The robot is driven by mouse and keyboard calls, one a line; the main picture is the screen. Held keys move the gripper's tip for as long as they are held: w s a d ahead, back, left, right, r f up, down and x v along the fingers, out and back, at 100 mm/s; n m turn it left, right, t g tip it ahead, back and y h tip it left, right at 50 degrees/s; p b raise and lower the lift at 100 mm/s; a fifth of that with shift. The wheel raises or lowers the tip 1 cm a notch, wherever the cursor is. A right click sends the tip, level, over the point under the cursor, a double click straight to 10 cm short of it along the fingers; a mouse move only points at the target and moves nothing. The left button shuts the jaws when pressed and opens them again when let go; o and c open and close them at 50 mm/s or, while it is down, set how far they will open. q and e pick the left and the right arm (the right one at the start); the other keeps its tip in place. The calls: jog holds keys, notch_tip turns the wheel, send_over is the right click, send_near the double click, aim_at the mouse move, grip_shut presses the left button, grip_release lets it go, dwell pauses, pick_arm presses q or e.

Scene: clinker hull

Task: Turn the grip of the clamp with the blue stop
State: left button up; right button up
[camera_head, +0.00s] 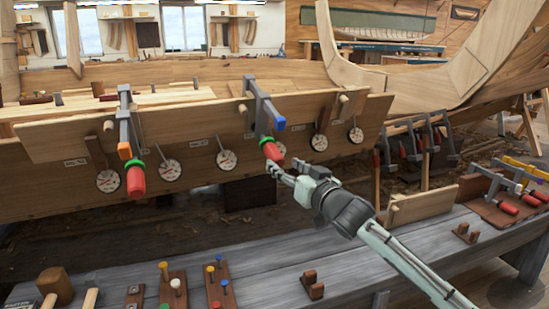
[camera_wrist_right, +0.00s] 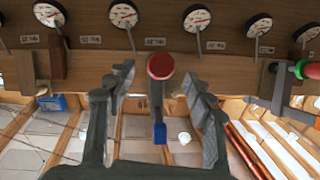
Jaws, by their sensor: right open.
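The clamp with the blue stop (camera_head: 262,105) sits on the upper edge of the hull plank in the head view. Its blue stop (camera_head: 279,124) is beside the bar, and its red grip (camera_head: 271,152) hangs below. In the wrist view the round end of the red grip (camera_wrist_right: 160,66) faces the camera, with the blue stop (camera_wrist_right: 160,133) below it. My right gripper (camera_head: 281,172) is open just below the grip. In the wrist view its fingers stand on either side of the grip, apart from it. My left gripper is not in view.
A second clamp (camera_head: 125,120) with an orange stop and a green-collared red grip (camera_head: 136,178) is to the left. Several dial gauges (camera_head: 227,160) line the plank. A grey bench (camera_head: 370,265) in front holds pegs, blocks, a mallet (camera_head: 54,286) and more clamps at right.

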aim_at(274, 157)
jog(key=x, duration=0.5)
jog(key=shift+w+a, duration=0.1)
jog(key=shift+w, duration=0.1)
jog(key=shift+w+a, duration=0.25)
jog(key=shift+w, duration=0.2)
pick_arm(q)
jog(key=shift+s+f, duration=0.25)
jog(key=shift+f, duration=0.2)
pick_arm(e)
jog(key=c, duration=1.2)
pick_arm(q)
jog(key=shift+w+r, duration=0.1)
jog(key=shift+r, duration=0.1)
pick_arm(e)
jog(key=shift+o, duration=0.2)
